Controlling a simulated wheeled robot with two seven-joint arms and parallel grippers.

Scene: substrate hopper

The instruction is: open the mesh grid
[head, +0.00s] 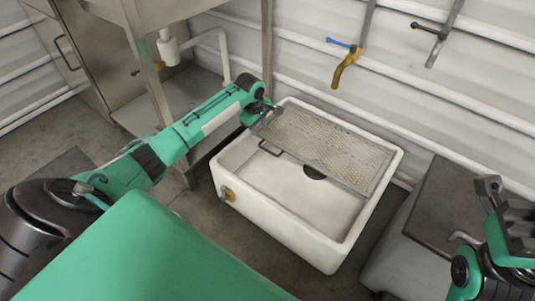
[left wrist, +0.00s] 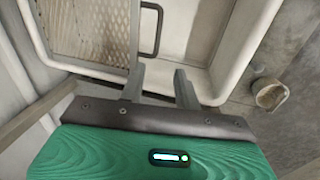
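The mesh grid (head: 325,142) is a perforated metal panel in a grey frame. It lies over the back part of the white basin (head: 345,245), and the front part of the basin is uncovered. A dark handle (head: 268,149) sticks out from the grid's front edge near its left end. The grid (left wrist: 85,30) and handle (left wrist: 157,30) also show in the left wrist view. My left gripper (head: 266,108) is at the basin's left rim, by the grid's left end. Its fingers (left wrist: 160,84) are apart and empty, short of the handle. My right gripper (head: 500,205) is at the right edge, partly cut off.
A yellow tap with a blue lever (head: 346,65) hangs on the wall behind. A metal stand (head: 155,75) rises at the left. A grey block (head: 425,225) stands right of the basin.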

